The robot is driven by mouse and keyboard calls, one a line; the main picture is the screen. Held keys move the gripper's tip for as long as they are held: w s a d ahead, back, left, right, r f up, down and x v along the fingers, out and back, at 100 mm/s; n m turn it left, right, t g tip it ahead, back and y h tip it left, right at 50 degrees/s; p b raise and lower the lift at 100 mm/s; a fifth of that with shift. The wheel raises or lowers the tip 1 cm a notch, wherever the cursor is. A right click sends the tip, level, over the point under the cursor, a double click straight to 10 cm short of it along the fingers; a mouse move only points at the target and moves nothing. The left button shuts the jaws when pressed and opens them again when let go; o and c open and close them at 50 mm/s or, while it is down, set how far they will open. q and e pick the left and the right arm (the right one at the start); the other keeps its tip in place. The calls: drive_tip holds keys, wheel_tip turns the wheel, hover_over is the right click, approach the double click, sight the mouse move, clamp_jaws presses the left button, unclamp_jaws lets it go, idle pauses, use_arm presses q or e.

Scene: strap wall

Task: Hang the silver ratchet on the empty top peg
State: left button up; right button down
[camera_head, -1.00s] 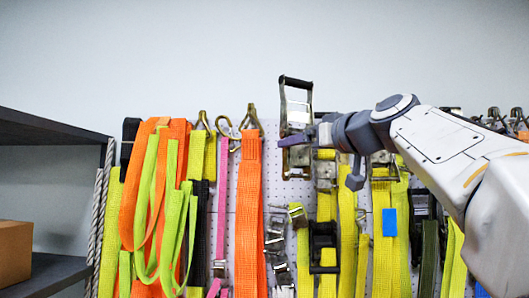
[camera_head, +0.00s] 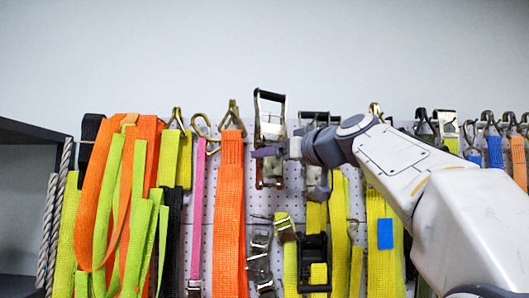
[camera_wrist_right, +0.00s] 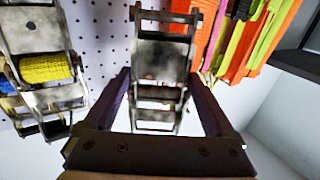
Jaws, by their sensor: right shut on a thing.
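The silver ratchet (camera_head: 270,112) is a tall metal frame with a black top bar. It is upright in front of the pegboard, between the wide orange strap and another ratchet. My right gripper (camera_head: 268,152) is shut on its lower half. In the right wrist view the ratchet (camera_wrist_right: 160,60) stands between the two fingers (camera_wrist_right: 160,88), facing the white perforated board. The top peg is not visible; the ratchet may cover it. I cannot tell whether the ratchet touches the board. My left gripper is not in view.
A wide orange strap (camera_head: 231,210) hangs just left of the ratchet. Another ratchet with yellow webbing (camera_wrist_right: 45,68) is close beside it in the wrist view. Several hooks and straps fill the pegboard (camera_head: 262,200). A dark shelf (camera_head: 22,210) stands at left. The wall above is clear.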

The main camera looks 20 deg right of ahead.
drive_tip(key=w, duration=0.2)
drive_tip(key=w+d+f+p, duration=0.1)
drive_tip(key=w, duration=0.1)
drive_tip(key=w+d, duration=0.1)
drive_tip(key=w, duration=0.2)
drive_tip(key=shift+d+f, duration=0.1)
drive_tip(key=shift+f, duration=0.15)
idle(0.7)
drive_tip(key=shift+w, duration=0.1)
idle(0.6)
